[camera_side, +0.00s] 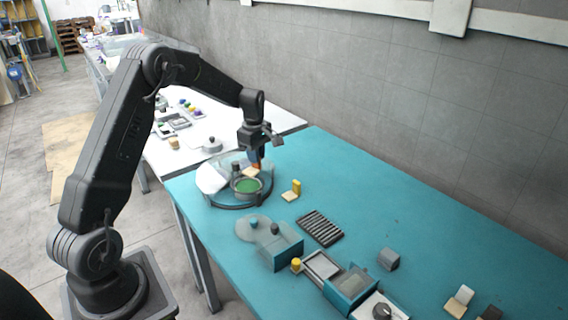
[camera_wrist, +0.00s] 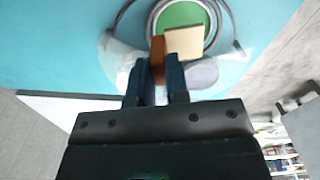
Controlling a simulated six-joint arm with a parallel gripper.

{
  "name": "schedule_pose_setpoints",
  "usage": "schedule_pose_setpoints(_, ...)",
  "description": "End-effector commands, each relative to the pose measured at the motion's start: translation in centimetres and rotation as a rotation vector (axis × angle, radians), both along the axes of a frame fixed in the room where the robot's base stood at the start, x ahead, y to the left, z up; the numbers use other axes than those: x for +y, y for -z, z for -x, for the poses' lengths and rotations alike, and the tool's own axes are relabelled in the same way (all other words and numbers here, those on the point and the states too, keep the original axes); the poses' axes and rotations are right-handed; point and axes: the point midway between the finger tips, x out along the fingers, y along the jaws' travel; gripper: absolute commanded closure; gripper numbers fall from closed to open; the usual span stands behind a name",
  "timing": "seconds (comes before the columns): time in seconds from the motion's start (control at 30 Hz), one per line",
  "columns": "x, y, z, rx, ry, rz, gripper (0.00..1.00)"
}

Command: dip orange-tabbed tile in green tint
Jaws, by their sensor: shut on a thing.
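My gripper (camera_side: 256,160) is shut on the orange tab (camera_wrist: 158,58) of a tile. The tile (camera_wrist: 184,43) is pale tan and juts out beside the tab in the wrist view. The green tint (camera_side: 248,185) fills a round grey dish inside a ring stand near the table's far left corner. In the wrist view the tile overlaps the near edge of the green tint (camera_wrist: 182,14). In the side view the tile is at the dish's back rim, partly hidden by my gripper. I cannot tell whether it touches the tint.
A clear curved shield (camera_side: 211,179) stands around the dish. A yellow-tabbed tile (camera_side: 291,193) is on the teal table right of it. A dark slotted rack (camera_side: 320,228), a teal box (camera_side: 281,252) and a grey block (camera_side: 388,259) are nearer. The table's back right is clear.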

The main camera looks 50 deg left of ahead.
Motion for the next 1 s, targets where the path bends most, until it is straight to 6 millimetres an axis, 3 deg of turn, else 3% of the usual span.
schedule_pose_setpoints(0.2, 1.2, -0.1, 1.5, 0.002, -0.043, 0.002, 1.00)
schedule_pose_setpoints(0.7, 1.2, 2.8, 1.5, 0.001, -0.041, 0.000, 1.00)
schedule_pose_setpoints(1.0, 1.2, 3.1, 1.4, 0.000, -0.041, 0.000, 1.00)
